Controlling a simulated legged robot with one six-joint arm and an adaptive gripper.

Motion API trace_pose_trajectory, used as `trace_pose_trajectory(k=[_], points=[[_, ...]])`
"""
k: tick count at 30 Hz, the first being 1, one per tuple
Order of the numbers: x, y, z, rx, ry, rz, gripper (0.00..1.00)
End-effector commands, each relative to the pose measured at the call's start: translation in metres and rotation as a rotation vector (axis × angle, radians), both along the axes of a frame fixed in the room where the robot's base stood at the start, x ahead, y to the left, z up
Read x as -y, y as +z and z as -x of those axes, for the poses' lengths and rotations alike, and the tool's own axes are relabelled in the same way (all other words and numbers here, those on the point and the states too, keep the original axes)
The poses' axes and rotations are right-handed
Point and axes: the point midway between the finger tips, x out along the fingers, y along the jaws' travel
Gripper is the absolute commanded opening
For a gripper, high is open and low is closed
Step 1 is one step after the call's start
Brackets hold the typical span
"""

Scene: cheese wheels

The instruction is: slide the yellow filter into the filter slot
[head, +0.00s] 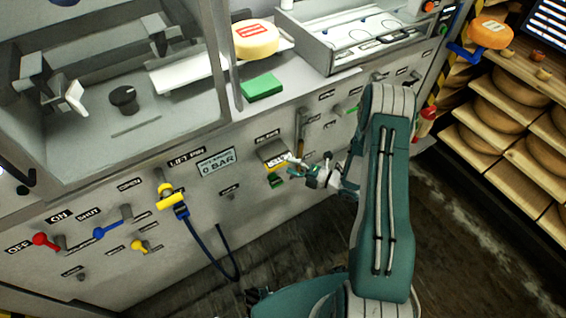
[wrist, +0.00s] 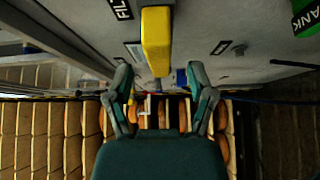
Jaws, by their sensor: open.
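The yellow filter (head: 274,153) is at the front panel of the machine, just below a small black label. In the wrist view the yellow filter (wrist: 156,42) is a block sticking out from the grey panel beside a label starting "FIL". The slot itself is hidden behind it, and I cannot tell how deep the block sits. My gripper (head: 298,168) is just right of the filter. In the wrist view my gripper (wrist: 160,88) is open and empty, its fingers spread to either side of the filter's line, with the filter beyond the fingertips.
A yellow-handled lift pin (head: 170,200) with a blue hose hangs to the left. Red (head: 45,240) and blue (head: 108,231) levers sit at lower left. A cheese wheel (head: 255,40) and green block (head: 262,87) lie on the ledge above. Cheese shelves (head: 500,120) stand right.

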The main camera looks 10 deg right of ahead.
Motion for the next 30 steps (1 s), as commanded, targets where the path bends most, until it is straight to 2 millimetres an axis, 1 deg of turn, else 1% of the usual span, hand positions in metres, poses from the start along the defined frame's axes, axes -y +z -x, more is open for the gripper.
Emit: trace_pose_trajectory(k=[1,6,9,12,17,30], points=[[0.011,0.0,0.006,0.0,-0.006,0.0,0.7],[0.039,-0.001,0.028,0.0,-0.006,0.0,0.7],[0.053,-0.001,0.039,0.0,-0.005,0.0,0.7],[0.062,-0.001,0.046,0.0,-0.003,0.0,0.7],[0.068,-0.001,0.051,0.001,-0.001,0.001,0.7],[0.067,-0.001,0.051,0.0,0.0,0.001,0.7]])
